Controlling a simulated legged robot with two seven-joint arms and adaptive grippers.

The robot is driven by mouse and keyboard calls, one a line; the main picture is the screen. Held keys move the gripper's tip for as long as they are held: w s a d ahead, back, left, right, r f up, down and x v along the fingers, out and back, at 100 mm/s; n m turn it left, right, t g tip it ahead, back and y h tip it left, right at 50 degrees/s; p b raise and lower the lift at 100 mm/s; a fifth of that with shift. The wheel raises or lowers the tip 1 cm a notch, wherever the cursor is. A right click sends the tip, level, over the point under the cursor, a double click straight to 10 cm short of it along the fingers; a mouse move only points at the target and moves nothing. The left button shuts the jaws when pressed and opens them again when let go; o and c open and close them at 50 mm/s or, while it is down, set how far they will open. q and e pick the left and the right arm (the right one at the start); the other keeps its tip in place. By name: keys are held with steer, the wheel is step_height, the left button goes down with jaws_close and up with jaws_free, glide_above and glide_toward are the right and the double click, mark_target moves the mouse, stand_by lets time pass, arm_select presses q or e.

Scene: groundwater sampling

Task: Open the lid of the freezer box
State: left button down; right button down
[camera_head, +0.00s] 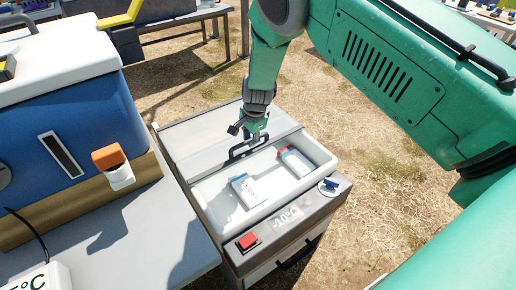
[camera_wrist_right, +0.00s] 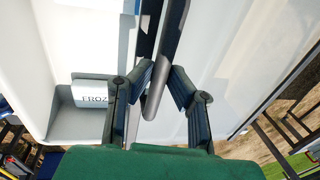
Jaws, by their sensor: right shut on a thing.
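The freezer box (camera_head: 310,208) stands in the middle of the head view, its front panel marked -10°C. Its grey lid (camera_head: 195,135) lies back over the far part, leaving the white inside open to view at the front. The lid's dark handle (camera_head: 247,150) runs along the lid's near edge and shows as a dark bar in the wrist view (camera_wrist_right: 168,60). My right gripper (camera_head: 250,134) comes down from above and is shut on the handle; its fingers (camera_wrist_right: 160,85) sit on either side of the bar. My left gripper is not in view.
Inside the freezer lie a white-and-blue pack (camera_head: 247,190) and a red-and-white pack (camera_head: 295,162). A red button (camera_head: 248,240) and a blue knob (camera_head: 330,184) are on the front panel. A blue cooler (camera_head: 85,130) stands on a grey table (camera_head: 150,240) at left. Grass is open at right.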

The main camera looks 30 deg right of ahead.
mark_target(239, 135)
steer(key=w+b, duration=0.3)
steer(key=w, duration=0.3)
steer(key=shift+w+d, duration=0.1)
steer(key=shift+w, duration=0.15)
steer(key=shift+w+r, duration=0.15)
steer(key=shift+w, duration=0.25)
steer(key=c, duration=1.6)
jaws_free()
steer(key=shift+o, duration=0.3)
steer(key=shift+s, duration=0.1)
step_height(239, 135, up, 11)
steer(key=s, duration=0.2)
steer(key=shift+s+r, duration=0.15)
steer(key=shift+r, duration=0.05)
steer(key=shift+d, duration=0.1)
